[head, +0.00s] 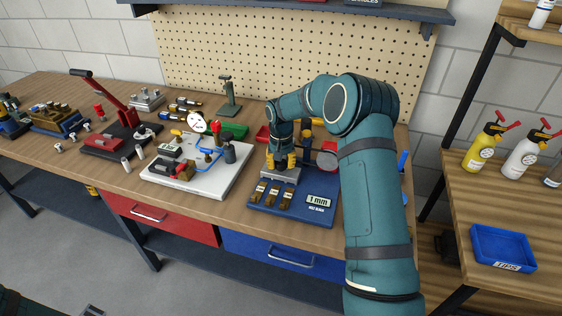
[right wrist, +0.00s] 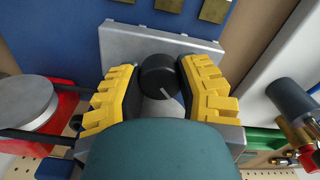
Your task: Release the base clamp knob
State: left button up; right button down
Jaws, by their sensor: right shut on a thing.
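The black knob (right wrist: 157,74), round with a white pointer line, sits between the yellow pads of my right gripper (right wrist: 160,88) in the right wrist view. The gripper is shut on it. Behind the knob is a grey metal block (right wrist: 118,48). In the head view my right gripper (head: 282,160) points down over the same grey block (head: 290,179), which stands on a blue board (head: 262,208) marked 1 mm. The knob is hidden there by the gripper.
Three brass blocks (head: 272,195) stand in front of the grey block. A white board with blue tubing (head: 232,188) lies to the left. A round grey disc on a red stand (head: 327,159) is close on the right. A pegboard (head: 300,50) stands behind.

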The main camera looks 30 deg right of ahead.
jog(key=shift+f+n, duration=0.1)
jog(key=shift+n, duration=0.7)
jog(key=c, duration=0.5)
grip_release()
